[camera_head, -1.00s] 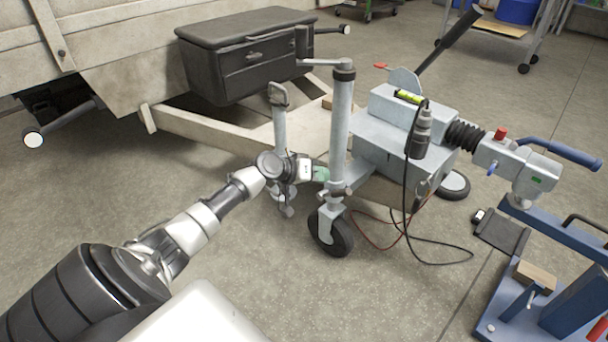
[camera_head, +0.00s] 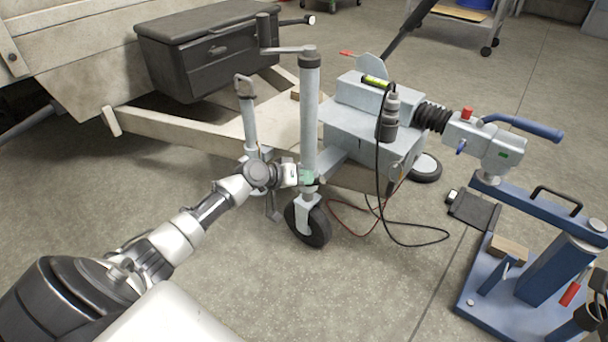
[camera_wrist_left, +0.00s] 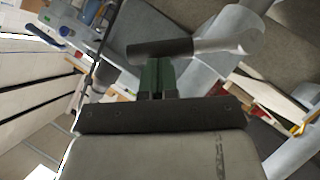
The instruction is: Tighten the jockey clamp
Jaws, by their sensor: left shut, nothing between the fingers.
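The jockey wheel's grey upright tube (camera_head: 310,115) stands at the trailer drawbar in the head view, with its black wheel (camera_head: 309,226) on the floor. The jockey clamp is low on this tube and mostly hidden by my left gripper (camera_head: 306,177). That gripper, with green fingers, is in front of the tube at clamp height. In the left wrist view, the green fingers (camera_wrist_left: 158,78) are shut and empty, just short of a handle (camera_wrist_left: 160,48) with a dark grip and metal end. I cannot tell whether they touch it.
A second, shorter post (camera_head: 249,120) stands left of the tube, close to my left wrist. The coupling head (camera_head: 485,140) rests over a blue stand (camera_head: 540,225) at right. Loose cables (camera_head: 385,235) hang to the floor. A black toolbox (camera_head: 210,50) sits behind.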

